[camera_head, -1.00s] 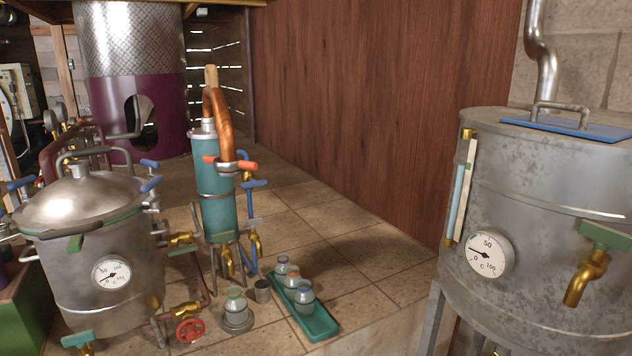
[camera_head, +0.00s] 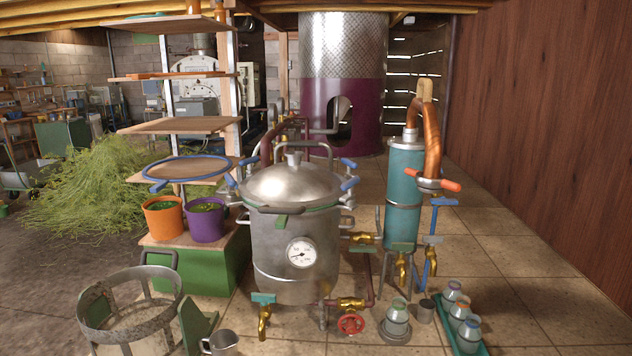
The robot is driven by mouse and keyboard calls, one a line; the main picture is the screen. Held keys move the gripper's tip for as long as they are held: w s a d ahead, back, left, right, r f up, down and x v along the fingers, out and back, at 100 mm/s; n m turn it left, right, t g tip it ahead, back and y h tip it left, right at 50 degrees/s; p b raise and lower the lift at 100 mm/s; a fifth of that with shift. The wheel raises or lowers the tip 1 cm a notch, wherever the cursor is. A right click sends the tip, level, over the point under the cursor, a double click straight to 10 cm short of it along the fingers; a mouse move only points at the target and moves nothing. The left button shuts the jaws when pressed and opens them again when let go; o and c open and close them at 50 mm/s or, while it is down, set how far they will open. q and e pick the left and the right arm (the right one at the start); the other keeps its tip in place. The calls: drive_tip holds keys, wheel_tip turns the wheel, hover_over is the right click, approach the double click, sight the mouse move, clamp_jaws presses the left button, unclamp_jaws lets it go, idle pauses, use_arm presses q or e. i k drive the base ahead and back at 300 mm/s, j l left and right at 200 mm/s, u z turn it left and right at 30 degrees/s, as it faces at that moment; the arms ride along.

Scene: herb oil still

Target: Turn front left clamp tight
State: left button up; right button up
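The metal still pot (camera_head: 290,240) stands in the middle of the head view, with its domed lid (camera_head: 292,184) on and a dial gauge (camera_head: 301,253) on its front. Clamps with blue handles sit around the lid rim: two on the right, a nearer one (camera_head: 349,184) and a farther one (camera_head: 348,163), and on the left a nearer one (camera_head: 230,181) and a farther one (camera_head: 249,161). I cannot tell how tight any clamp is. A dark green handle (camera_head: 281,210) shows at the rim's front. Neither of my grippers is in view.
A teal condenser (camera_head: 404,190) with a copper pipe stands right of the pot. A green tray (camera_head: 459,325) of jars lies front right. A green box with orange (camera_head: 163,218) and purple (camera_head: 206,222) buckets stands left. A round basket frame (camera_head: 130,310) and mug (camera_head: 219,343) are front left.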

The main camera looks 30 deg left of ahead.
sight(232, 196)
drive_tip(key=u, duration=1.55)
